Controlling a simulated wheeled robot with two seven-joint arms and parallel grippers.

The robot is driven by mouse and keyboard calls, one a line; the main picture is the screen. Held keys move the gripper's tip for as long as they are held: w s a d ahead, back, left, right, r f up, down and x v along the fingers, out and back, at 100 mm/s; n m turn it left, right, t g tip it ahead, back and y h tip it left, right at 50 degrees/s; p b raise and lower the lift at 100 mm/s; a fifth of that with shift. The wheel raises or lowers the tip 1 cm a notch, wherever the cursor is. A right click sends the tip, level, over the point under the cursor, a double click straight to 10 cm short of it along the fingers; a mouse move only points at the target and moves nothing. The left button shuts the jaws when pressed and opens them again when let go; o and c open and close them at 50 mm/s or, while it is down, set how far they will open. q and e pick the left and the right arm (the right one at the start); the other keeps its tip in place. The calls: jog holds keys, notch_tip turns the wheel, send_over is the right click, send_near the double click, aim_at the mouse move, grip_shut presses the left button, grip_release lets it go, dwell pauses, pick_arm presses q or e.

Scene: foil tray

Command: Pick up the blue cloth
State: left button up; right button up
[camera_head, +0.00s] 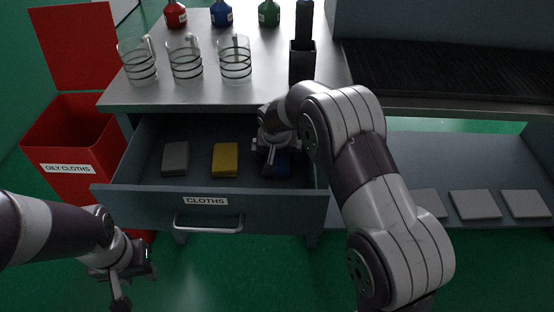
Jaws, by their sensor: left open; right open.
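The blue cloth (282,168) lies in the open drawer (150,201) labelled CLOTHS, at its right end. It is partly hidden by my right gripper. My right gripper (268,172) is open and reaches down into the drawer, over the left part of the blue cloth; whether it touches the cloth cannot be told. My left gripper (134,288) is open and empty, low in front of the drawer at the left.
A yellow cloth (225,160) and a grey cloth (175,158) lie left in the drawer. Glass mugs (186,62), bottles (221,14) and a dark holder (302,64) stand on the worktop above. A red OILY CLOTHS bin (90,150) stands left. Grey pads (474,204) lie right.

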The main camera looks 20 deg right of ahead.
aim_at(275, 156)
jog(key=shift+f, duration=0.1)
jog(key=c, duration=1)
jog(key=shift+r, duration=0.5)
jog(key=r, duration=0.1)
jog(key=r+p, duration=0.1)
jog(key=r, duration=0.1)
jog(key=r+p, duration=0.1)
jog(key=shift+s+a+r, duration=0.2)
jog(key=shift+a, duration=0.1)
jog(key=s+a+r, duration=0.2)
jog(key=s+a+r+p, duration=0.1)
jog(key=s+a+r, duration=0.1)
jog(key=s+a, duration=0.1)
jog(key=s+a+r, duration=0.2)
jog(key=a, duration=0.1)
jog(key=shift+s, duration=0.3)
